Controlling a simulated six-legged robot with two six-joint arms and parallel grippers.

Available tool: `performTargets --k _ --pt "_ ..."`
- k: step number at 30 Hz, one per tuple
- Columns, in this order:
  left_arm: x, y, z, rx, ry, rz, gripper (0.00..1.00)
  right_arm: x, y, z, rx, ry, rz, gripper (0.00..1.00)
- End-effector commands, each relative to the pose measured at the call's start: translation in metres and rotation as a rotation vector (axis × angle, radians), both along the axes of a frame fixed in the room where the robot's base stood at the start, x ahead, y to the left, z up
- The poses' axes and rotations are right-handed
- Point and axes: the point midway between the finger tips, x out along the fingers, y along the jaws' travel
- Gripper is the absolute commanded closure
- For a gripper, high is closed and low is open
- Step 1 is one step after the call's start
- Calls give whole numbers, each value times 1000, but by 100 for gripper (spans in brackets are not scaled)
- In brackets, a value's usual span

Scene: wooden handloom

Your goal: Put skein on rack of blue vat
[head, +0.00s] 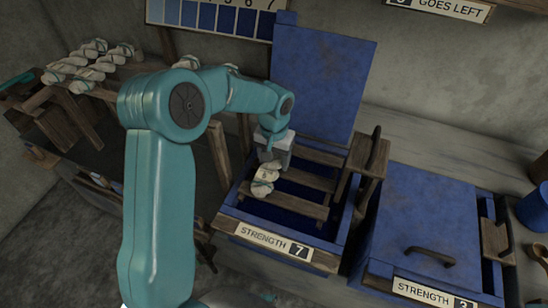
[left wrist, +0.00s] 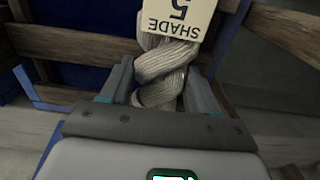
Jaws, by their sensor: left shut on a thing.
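A pale twisted skein (head: 264,180) is over the wooden rack (head: 297,203) of the open blue vat labelled Strength 7 (head: 232,214). My left gripper (head: 272,158) comes down from above and is shut on the skein's upper end. In the left wrist view the skein (left wrist: 164,72) sits between the two fingers of the gripper (left wrist: 163,95), with a tag (left wrist: 178,14) reading Shade 5. Rack slats (left wrist: 85,45) show close behind it. I cannot tell whether the skein touches the slats. My right gripper is not in view.
The vat's blue lid (head: 322,85) stands raised behind it. A closed blue vat (head: 425,225) labelled Strength 3 stands to the right. Several more skeins (head: 88,62) lie on a wooden rack at the left. A shade chart (head: 212,17) hangs on the wall.

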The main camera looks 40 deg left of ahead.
Motion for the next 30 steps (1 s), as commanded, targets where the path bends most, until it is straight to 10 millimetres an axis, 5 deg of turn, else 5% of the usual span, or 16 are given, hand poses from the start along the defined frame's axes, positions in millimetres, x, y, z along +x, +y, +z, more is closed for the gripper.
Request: performTargets --k 5,6,8,20,30 --pt "0 0 -4 0 0 0 74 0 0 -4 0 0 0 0" --pt "0 0 -3 0 0 0 29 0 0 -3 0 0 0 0" --pt "0 0 -3 0 0 0 13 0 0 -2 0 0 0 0" --pt "1 0 8 1 -3 0 13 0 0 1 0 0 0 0" --pt "1 0 84 1 -4 0 13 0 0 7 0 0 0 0"
